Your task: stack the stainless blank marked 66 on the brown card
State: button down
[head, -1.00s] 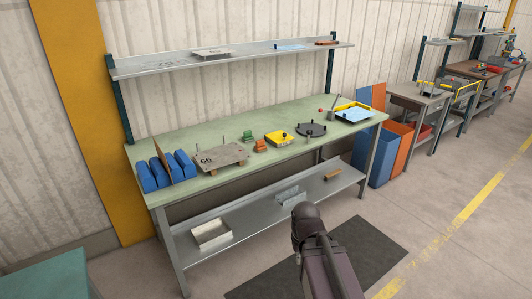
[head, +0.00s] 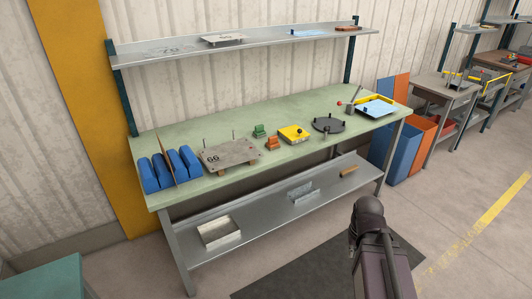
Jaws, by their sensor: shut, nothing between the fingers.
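The stainless blank marked 66 (head: 232,156) is a flat grey plate near the left of the green bench top. It lies raised on small brown blocks, with thin pins standing by it. A thin brown card (head: 164,157) stands on edge, leaning slightly, among several blue padded blocks (head: 188,159) left of the blank. The card and the blank are apart, with a blue block between them. The blocks hide the card's lower part. My gripper is out of view; only a dark part of my arm shows at the lower right.
Right of the blank are green and orange blocks (head: 272,143), a yellow box (head: 293,134), a dark disc (head: 328,125) and a yellow-edged blue tray (head: 390,107). The upper shelf (head: 270,40) holds other plates. A metal tray (head: 220,232) sits on the lower shelf. Floor in front is clear.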

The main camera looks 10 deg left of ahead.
aim_at(218, 158)
jog(key=u, duration=0.25)
jog(key=i, duration=0.85)
jog(key=u, duration=0.5)
